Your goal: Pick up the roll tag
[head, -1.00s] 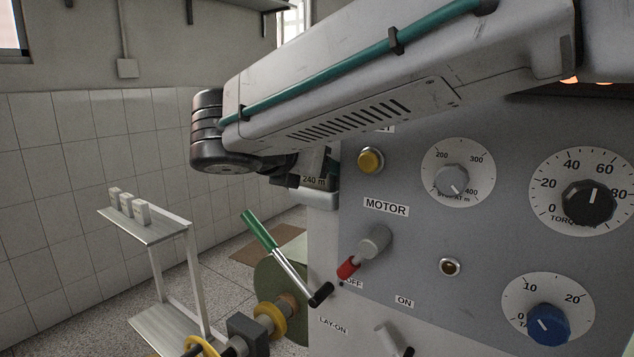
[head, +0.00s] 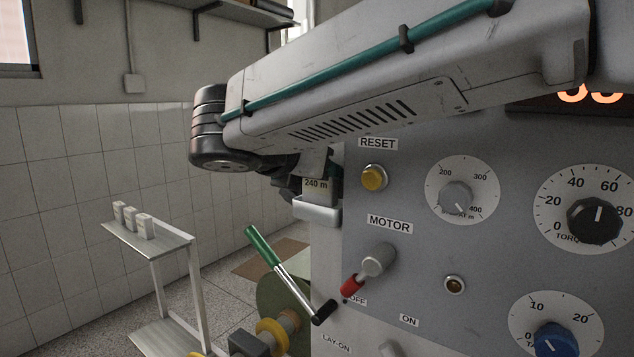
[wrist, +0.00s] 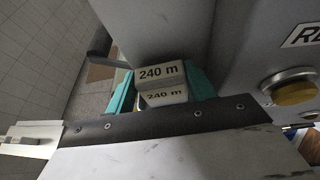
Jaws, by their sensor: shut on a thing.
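The roll tag, a pale block marked "240 m", shows in the wrist view (wrist: 162,84) between the two teal fingers of my gripper (wrist: 166,88). The fingers are shut on it from both sides. A second "240 m" face shows just below the first. In the head view the tag (head: 316,184) shows under the end of my arm, just above a pale holder (head: 317,209) on the machine's left side. My fingers are mostly hidden there. I cannot tell whether the tag touches the holder.
The machine panel (head: 420,260) stands close on the right, with a yellow reset button (head: 374,178), a motor switch (head: 372,266) and dials. A green-handled lever (head: 285,270) slants below. A small stand (head: 150,245) at left carries several pale blocks (head: 132,219).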

